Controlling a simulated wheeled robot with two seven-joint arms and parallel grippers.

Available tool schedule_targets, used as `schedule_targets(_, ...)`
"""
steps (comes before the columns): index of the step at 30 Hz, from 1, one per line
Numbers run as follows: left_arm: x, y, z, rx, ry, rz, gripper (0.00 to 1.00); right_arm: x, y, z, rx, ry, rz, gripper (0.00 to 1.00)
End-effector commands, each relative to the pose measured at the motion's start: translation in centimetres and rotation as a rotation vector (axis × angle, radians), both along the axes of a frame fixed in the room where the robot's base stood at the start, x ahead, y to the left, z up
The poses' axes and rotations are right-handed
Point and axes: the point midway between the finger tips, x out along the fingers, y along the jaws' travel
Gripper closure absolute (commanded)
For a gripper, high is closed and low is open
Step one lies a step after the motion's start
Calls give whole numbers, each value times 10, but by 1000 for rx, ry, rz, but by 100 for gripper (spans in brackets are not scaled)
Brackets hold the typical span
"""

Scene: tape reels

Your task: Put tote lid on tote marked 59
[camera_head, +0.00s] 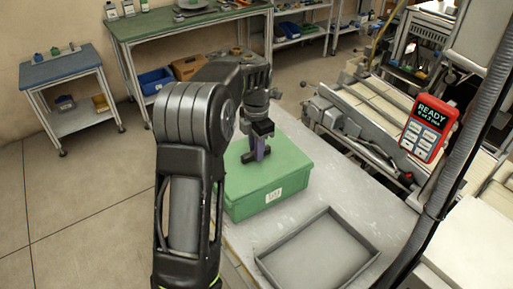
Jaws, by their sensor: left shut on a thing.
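A green tote (240,208) stands on the grey work table, with a pale label on its front side; the number on it is too small to read surely. A flat green tote lid (290,160) covers the tote's top; I cannot tell whether it is fully seated. My left gripper (259,155) points down over the middle of the lid and is shut on it, by what looks like a dark purplish grip. The fingertips and my left arm hide part of the lid and the tote's left side. My right gripper is out of view.
A shallow grey tray (267,262) lies empty on the table (360,212) at the front right. A red handheld device (428,128) reading READY is at the right, near a black hose (455,165). A conveyor-like machine (350,125) stands behind. Shelves line the wall.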

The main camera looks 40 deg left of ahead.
Motion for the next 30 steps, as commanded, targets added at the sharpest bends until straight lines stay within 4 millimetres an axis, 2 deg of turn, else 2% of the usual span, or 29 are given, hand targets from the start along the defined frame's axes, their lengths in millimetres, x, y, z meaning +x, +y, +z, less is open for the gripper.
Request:
schedule_targets(8,0,0,0,0,0,0,100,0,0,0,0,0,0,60)
schedule_targets(9,0,0,0,0,0,0,79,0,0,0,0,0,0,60)
schedule_targets(17,0,0,0,0,0,0,58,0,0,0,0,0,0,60)
schedule_targets(26,0,0,1,0,0,0,57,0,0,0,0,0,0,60)
schedule_targets(30,0,0,10,0,-2,0,57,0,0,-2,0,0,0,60)
